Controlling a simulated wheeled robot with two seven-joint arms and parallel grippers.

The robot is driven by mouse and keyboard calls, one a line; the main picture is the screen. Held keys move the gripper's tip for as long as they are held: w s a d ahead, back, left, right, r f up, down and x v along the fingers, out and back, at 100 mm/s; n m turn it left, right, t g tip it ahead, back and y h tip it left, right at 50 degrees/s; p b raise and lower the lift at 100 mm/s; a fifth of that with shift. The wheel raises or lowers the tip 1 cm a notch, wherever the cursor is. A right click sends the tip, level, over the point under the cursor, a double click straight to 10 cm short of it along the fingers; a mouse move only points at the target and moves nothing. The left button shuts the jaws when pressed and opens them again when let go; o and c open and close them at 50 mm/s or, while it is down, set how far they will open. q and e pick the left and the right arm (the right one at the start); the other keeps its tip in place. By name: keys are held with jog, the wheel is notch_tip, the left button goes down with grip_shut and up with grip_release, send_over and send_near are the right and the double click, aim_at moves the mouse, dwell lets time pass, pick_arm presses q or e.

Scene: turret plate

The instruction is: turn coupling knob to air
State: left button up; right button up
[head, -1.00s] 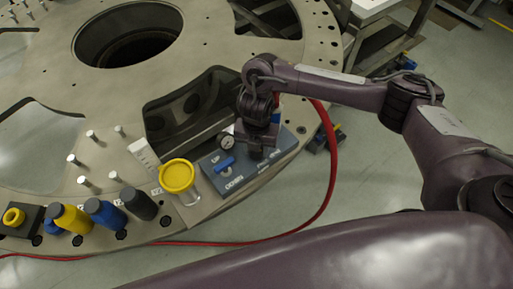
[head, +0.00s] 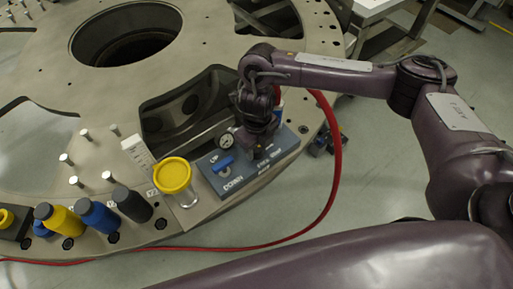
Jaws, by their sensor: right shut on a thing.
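A blue-grey control panel (head: 234,184) sits on the near right rim of the turret plate. It carries a blue lever (head: 223,165) between the marks UP and DOWN and a small round gauge (head: 226,140). My right gripper (head: 260,152) points down onto the panel's right part, right of the lever. It is shut on the coupling knob, which the fingers and wrist hide almost wholly. I cannot read which mark the knob points to. My left gripper is not in view.
A clear cup with a yellow lid (head: 172,174) stands left of the panel. Yellow, blue and black bottles (head: 97,214) and several metal pins (head: 85,133) are farther left. A red hose (head: 335,170) loops around the plate's right edge. Large openings (head: 125,35) cut the plate.

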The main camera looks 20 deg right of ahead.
jog(key=shift+n+b, duration=0.6)
jog(key=shift+n, duration=1.1)
jog(key=o, duration=1)
jog(key=shift+r, duration=0.1)
notch_tip(320, 180, up, 8)
jog(key=shift+f, duration=0.2)
